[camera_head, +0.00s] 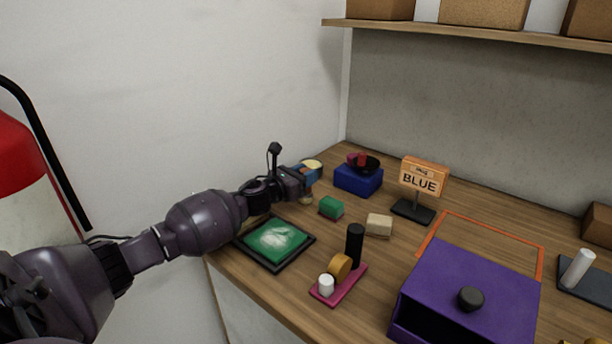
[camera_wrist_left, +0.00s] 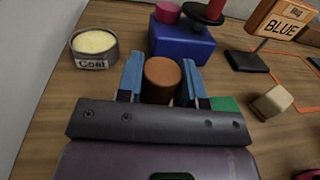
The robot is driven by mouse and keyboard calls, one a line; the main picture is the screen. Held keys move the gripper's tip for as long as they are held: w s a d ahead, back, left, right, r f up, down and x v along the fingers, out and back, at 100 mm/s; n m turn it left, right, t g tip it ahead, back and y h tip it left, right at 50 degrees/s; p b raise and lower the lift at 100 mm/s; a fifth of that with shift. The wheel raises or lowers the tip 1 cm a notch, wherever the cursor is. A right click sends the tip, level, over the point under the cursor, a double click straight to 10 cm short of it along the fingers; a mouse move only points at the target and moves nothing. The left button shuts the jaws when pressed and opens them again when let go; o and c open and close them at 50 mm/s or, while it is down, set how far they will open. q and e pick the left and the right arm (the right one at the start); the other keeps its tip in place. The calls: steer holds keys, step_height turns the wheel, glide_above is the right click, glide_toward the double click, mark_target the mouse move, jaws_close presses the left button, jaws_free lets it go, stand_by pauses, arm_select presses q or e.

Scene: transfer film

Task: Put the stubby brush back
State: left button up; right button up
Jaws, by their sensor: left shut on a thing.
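My left gripper (camera_head: 304,178) reaches in from the left over the far left part of the table. In the left wrist view its blue fingers (camera_wrist_left: 162,82) are shut on a brown round-topped cylinder (camera_wrist_left: 162,75), which looks like the stubby brush's handle. The lower end of the brush is mostly hidden; a small tan part (camera_head: 306,199) shows below the fingers in the head view. I cannot tell whether it touches the table. A round tin of pale yellow stuff (camera_wrist_left: 95,42), labelled "Coat", stands left of the fingers. My right gripper is not in view.
Nearby are a blue block (camera_head: 357,181) bearing a black dish, a BLUE sign (camera_head: 423,178), a green block (camera_head: 331,207) and a beige block (camera_head: 378,225). A black-framed green pad (camera_head: 275,243), a magenta rack (camera_head: 340,285) and a purple box (camera_head: 465,290) stand in front.

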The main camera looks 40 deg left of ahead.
arm_select(q)
steer(key=shift+f, duration=0.2)
steer(key=o, duration=0.9)
steer(key=shift+s+r, duration=0.1)
steer(key=shift+r, duration=0.2)
steer(key=v, duration=1.2)
steer(key=shift+p, duration=0.4)
